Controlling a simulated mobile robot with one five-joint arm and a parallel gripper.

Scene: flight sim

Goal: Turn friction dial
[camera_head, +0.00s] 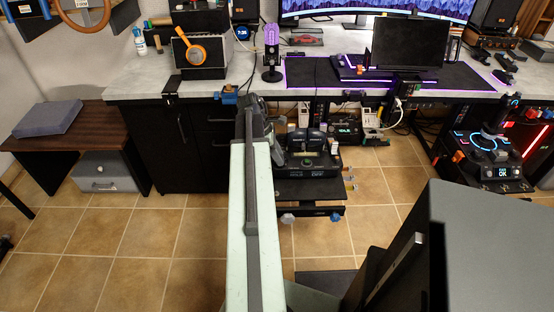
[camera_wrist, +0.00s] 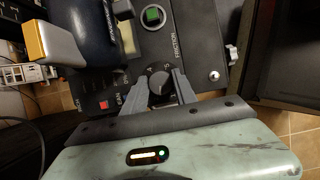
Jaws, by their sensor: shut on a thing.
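The friction dial (camera_wrist: 160,82) is a round dark knob on a black control panel (camera_wrist: 196,50) in the wrist view, near the printed word FRICTION. My gripper (camera_wrist: 161,88) is shut on the dial, with one grey finger on each side of it. In the head view the throttle unit (camera_head: 306,150) stands on a low mount under the desk, just right of my arm. My gripper's fingertips and the dial are hidden behind my arm in that view.
On the panel, a green button (camera_wrist: 152,16) and a red switch (camera_wrist: 104,104) sit near the dial. A dark lever with a yellow-orange end (camera_wrist: 36,40) is at the upper left. The desk (camera_head: 190,90) stands above the unit. Tiled floor (camera_head: 190,240) is clear at left.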

